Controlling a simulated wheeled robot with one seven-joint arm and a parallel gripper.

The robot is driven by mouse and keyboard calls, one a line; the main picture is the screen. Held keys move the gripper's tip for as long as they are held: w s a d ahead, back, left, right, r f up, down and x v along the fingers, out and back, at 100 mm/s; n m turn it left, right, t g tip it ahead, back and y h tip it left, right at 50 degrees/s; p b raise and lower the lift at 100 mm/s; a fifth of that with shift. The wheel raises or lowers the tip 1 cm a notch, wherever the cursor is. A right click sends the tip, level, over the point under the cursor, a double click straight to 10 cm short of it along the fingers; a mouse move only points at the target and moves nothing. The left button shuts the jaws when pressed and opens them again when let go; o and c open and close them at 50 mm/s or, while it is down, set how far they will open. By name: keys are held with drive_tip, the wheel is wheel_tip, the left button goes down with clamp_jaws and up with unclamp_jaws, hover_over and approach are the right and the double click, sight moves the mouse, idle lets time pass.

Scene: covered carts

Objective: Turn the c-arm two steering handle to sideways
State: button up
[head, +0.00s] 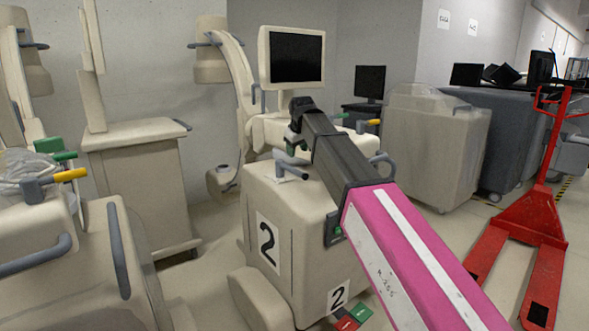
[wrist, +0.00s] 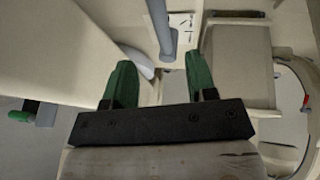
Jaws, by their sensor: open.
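C-arm two is the cream cart (head: 285,225) with a large "2" on its side and a monitor on top. A grey-blue lever (head: 290,166), which looks like its steering handle, sticks out near the cart's upper edge. My gripper (head: 292,140) is just above this lever in the head view, with green fingers pointing down. In the wrist view my gripper (wrist: 160,78) is open and empty. A grey-blue bar (wrist: 163,30) shows between and beyond its fingers; I cannot tell whether they touch. My arm hides part of the cart's top.
Another cream cart with a yellow lever (head: 70,175) and blue-grey rails stands at the left. A monitor (head: 296,57) rises behind my gripper. Covered carts (head: 432,145) and a red pallet jack (head: 530,215) stand at the right. Floor shows between the carts and the jack.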

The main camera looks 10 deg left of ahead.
drive_tip(key=x, duration=1)
drive_tip(key=shift+w+f, duration=0.1)
drive_tip(key=shift+f, duration=0.15)
clamp_jaws()
